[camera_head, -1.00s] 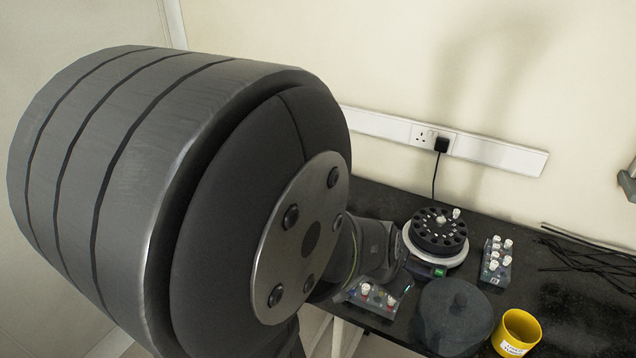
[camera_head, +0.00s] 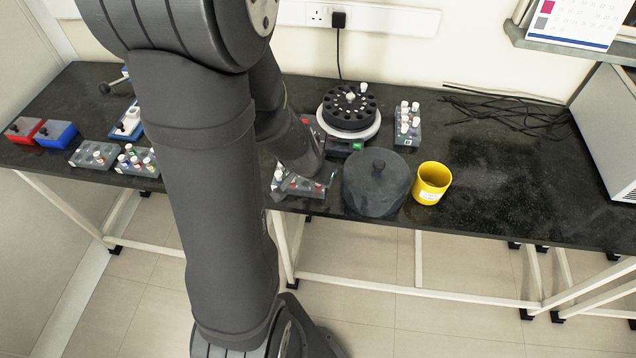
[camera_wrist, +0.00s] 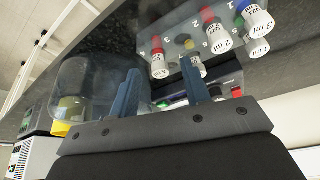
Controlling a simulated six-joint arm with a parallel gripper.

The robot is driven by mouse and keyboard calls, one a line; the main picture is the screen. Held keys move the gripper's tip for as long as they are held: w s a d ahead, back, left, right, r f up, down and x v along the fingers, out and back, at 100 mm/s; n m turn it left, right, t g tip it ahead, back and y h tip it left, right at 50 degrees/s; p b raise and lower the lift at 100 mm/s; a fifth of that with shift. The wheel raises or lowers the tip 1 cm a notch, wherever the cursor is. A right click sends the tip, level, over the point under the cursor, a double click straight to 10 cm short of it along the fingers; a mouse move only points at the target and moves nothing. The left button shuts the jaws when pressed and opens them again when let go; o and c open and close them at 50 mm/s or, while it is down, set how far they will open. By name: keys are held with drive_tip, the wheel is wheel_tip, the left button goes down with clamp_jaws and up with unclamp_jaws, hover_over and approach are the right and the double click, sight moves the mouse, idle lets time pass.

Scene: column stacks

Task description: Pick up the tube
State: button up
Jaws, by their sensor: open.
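Several small tubes with white labels and coloured caps stand in a grey rack (camera_wrist: 225,70) in the wrist view. A red-capped tube (camera_wrist: 158,58) is at its left, a yellow-capped tube (camera_wrist: 194,64) beside it, and a blue-capped tube (camera_wrist: 256,20) at the right. My gripper (camera_wrist: 160,68) is open, its two blue fingers apart, with no tube visibly held. In the head view, my arm partly hides the front rack (camera_head: 300,187), and the fingers cannot be made out.
A round black rotor (camera_head: 348,108) on a white base stands behind the front rack. A dark round lid (camera_head: 376,185) and a yellow cup (camera_head: 432,183) are to its right. Another tube rack (camera_head: 408,125) stands farther back.

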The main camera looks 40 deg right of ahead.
drive_tip(key=shift+w+d+f, duration=0.1)
drive_tip(key=shift+d+f, duration=0.1)
drive_tip(key=shift+f, duration=0.3)
clamp_jaws()
drive_tip(key=shift+r, duration=0.15)
